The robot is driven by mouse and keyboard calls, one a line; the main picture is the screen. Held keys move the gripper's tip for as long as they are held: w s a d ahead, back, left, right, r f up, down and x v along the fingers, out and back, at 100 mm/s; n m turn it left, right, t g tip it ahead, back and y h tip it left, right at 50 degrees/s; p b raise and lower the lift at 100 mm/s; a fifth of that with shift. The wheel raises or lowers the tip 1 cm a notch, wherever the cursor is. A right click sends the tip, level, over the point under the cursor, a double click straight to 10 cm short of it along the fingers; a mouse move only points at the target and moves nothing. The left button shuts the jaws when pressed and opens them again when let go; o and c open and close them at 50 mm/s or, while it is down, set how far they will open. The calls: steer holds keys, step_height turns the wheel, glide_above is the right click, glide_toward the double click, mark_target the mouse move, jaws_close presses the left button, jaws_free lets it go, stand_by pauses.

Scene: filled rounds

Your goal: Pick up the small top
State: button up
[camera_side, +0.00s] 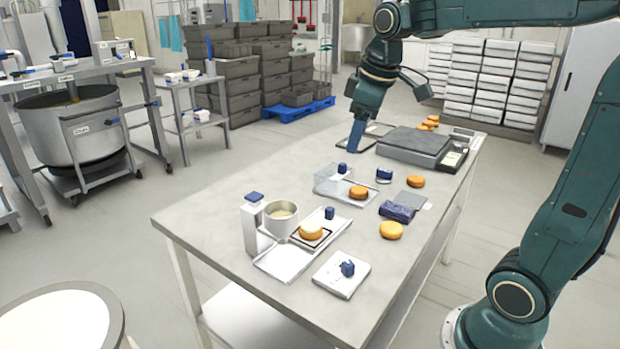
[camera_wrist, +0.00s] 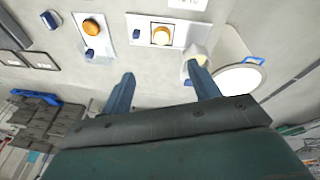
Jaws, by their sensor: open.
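Several orange-brown rounds lie on the steel table; I cannot tell which is the small top. One round (camera_side: 311,231) sits on the near tray in a dark square frame, and it also shows in the wrist view (camera_wrist: 160,36). Another round (camera_side: 358,191) lies on the middle tray and in the wrist view (camera_wrist: 91,27). Two loose rounds, a nearer one (camera_side: 391,230) and a farther one (camera_side: 415,181), lie on the right side. More rounds (camera_side: 428,123) are at the far end. My gripper (camera_side: 354,148) is open and empty near the table's left edge, apart from every round; its fingers show in the wrist view (camera_wrist: 160,69).
A cup (camera_side: 281,217) and a white dispenser (camera_side: 252,228) stand by the near tray (camera_side: 284,262). Small dark-blue pieces stand around the trays. A dark blue bundle (camera_side: 398,211) lies between the loose rounds. A grey scale (camera_side: 413,144) fills the far part. The near left table corner is clear.

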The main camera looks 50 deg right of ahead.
steer(key=w+d+f+n+g, duration=0.1)
steer(key=w+d+f, duration=0.3)
steer(key=d, duration=0.5)
steer(key=w+d+f+n+g, duration=0.1)
steer(key=w+d+f, duration=0.3)
steer(key=d, duration=0.5)
steer(key=w+d+f+n+g, duration=0.1)
steer(key=w+d+f+n, duration=0.2)
steer(key=d+f, duration=0.5)
steer(key=shift+w+d+n+y, duration=0.3)
steer(key=shift+w+d+y, duration=0.1)
steer(key=shift+w+d, duration=0.55)
steer(key=shift+s, duration=0.1)
glide_above(359, 189)
steer(key=shift+f, duration=4.2)
steer(key=shift+f, duration=2.65)
